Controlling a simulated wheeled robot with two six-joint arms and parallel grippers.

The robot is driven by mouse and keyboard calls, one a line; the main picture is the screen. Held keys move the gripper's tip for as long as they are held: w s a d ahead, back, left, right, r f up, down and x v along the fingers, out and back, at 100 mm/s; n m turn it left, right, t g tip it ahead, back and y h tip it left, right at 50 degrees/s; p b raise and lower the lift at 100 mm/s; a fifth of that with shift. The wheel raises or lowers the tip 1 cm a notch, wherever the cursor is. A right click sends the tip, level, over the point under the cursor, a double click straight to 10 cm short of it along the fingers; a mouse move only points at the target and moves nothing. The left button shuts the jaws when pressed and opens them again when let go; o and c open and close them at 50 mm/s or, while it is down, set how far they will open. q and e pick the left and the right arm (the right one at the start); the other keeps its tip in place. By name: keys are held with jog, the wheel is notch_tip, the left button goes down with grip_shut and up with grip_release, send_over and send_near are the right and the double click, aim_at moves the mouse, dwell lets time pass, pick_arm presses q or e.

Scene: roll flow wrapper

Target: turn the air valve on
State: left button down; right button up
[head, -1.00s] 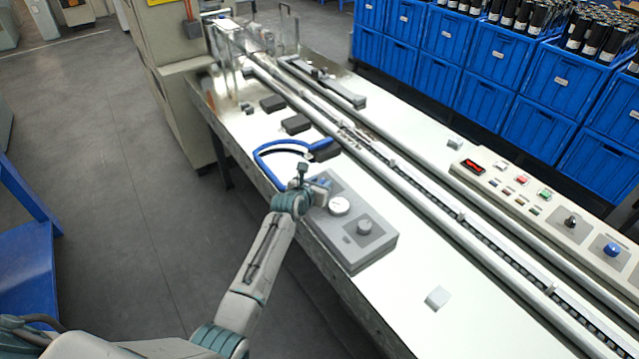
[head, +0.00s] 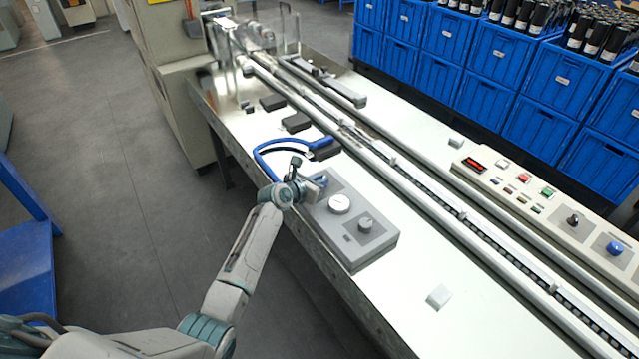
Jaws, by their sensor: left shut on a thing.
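A grey box (head: 371,239) lies on the near edge of the bright machine table, with a white round gauge (head: 339,204) and a grey knob (head: 365,225) on top. A small blue part that looks like the air valve handle (head: 323,180) shows at the far left end of this box. A blue hose (head: 262,151) curves over the table behind it. My left gripper (head: 317,184) is at the blue handle and shut on it; the wrist hides part of the handle, so its exact angle is unclear. My right gripper is not in view.
Conveyor rails (head: 420,188) run diagonally along the table. A control panel (head: 545,208) with buttons and a blue knob stands at the right. Dark blocks (head: 296,122) lie behind the hose. Blue crates (head: 480,98) line the back. A small white block (head: 438,296) lies in front.

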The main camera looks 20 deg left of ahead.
pick_arm(q)
jog(key=m+h, duration=0.1)
jog(key=g+b, duration=0.1)
jog(key=m+h+b, duration=0.1)
jog(key=shift+w+a+f+m+g+h, duration=0.15)
jog(key=shift+a+f+m+g+h, duration=0.15)
jog(key=m+g+h+b, duration=0.1)
jog(key=m+h, duration=0.1)
jog(key=m+g+h+b, duration=0.1)
jog(key=m+g+b, duration=0.1)
jog(key=shift+w+a+r+h+b, duration=0.1)
jog(key=shift+w+a+h+b, duration=0.1)
jog(key=shift+h+b, duration=0.15)
jog(key=shift+m+g+h+b, duration=0.55)
jog(key=shift+m+g+b, duration=0.15)
jog(key=shift+m+g, duration=0.35)
jog(key=shift+w+m+g+b, duration=0.1)
jog(key=shift+m+g+b, duration=0.2)
jog(key=shift+m+g, duration=0.2)
jog(key=shift+r+h, duration=0.1)
jog(key=shift+h, duration=0.2)
jog(key=c, duration=1.5)
grip_release()
jog(key=shift+o, duration=0.2)
